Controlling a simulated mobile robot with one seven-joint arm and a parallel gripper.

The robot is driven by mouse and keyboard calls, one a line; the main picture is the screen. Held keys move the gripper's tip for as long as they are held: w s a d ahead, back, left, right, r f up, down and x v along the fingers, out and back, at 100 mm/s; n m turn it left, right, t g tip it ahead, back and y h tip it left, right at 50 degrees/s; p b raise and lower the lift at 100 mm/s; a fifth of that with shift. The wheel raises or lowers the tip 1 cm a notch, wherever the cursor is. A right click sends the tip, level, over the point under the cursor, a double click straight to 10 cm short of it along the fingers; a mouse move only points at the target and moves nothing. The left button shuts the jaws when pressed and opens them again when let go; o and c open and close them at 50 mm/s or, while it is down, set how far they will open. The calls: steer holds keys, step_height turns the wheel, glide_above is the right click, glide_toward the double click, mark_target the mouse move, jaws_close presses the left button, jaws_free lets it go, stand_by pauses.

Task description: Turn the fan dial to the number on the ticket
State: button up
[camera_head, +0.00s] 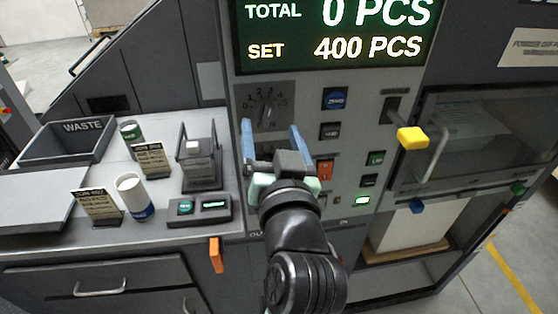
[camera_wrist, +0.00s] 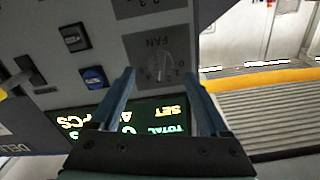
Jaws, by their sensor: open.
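The fan dial (camera_head: 266,113) is a grey knob on the machine's front panel, with numbers from 0 to 5 around it. It also shows upside down in the wrist view (camera_wrist: 158,66), under the word FAN. Its exact setting is too small to read. My gripper (camera_head: 272,132) is open in front of the panel, just below the dial. In the wrist view its blue fingers (camera_wrist: 160,76) stand apart, one on each side of the dial, with nothing between them. Two dark tickets, one at the back (camera_head: 152,160) and one nearer (camera_head: 98,207), stand on the counter; their small print is unreadable.
The display (camera_head: 335,35) above reads TOTAL 0 PCS, SET 400 PCS. White-and-blue cup (camera_head: 134,197), waste bin (camera_head: 65,143) and button box (camera_head: 199,210) are left.

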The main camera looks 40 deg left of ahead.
steer(key=b+v, duration=0.1)
steer(key=v, duration=0.8)
